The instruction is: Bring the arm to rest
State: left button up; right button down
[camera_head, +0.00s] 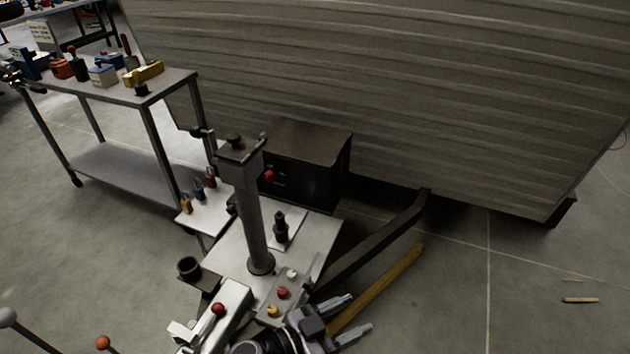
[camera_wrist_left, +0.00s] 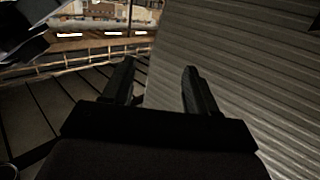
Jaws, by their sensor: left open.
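My left gripper (camera_head: 350,317) shows at the bottom middle of the head view, its two grey fingers spread apart with nothing between them. It is in front of a dark metal frame bar and a yellow-brown wooden bar. In the left wrist view the two dark fingers of the left gripper (camera_wrist_left: 160,85) stand apart and empty, with the ribbed camper wall behind the right finger. My right gripper is not seen in either view.
The ribbed camper wall (camera_head: 400,90) fills the back. A steel cart (camera_head: 120,92) with small tools stands at left. A post (camera_head: 250,210) rises from a light plate beside a dark box (camera_head: 305,165). The wooden bar (camera_head: 385,285) lies close by. Floor at right is mostly clear.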

pick_arm(q)
jog(key=s+a+f+n+t+y, duration=0.1)
jog(key=s+a+f+n+y, duration=0.1)
jog(key=a, duration=0.6)
jog(key=s+a+f+n+y, duration=0.1)
jog(key=s+a+n+y, duration=0.3)
jog(key=a, duration=0.5)
jog(key=s+a+f+n+t+y, duration=0.1)
jog(key=s+a+f+n+y, duration=0.1)
jog(key=a+y, duration=0.4)
jog(key=s+a+n, duration=0.1)
jog(key=a, duration=0.2)
jog(key=shift+a+f+n+t, duration=0.15)
jog(key=shift+f+n+t, duration=0.15)
jog(key=shift+n, duration=0.1)
jog(key=shift+s+f, duration=0.1)
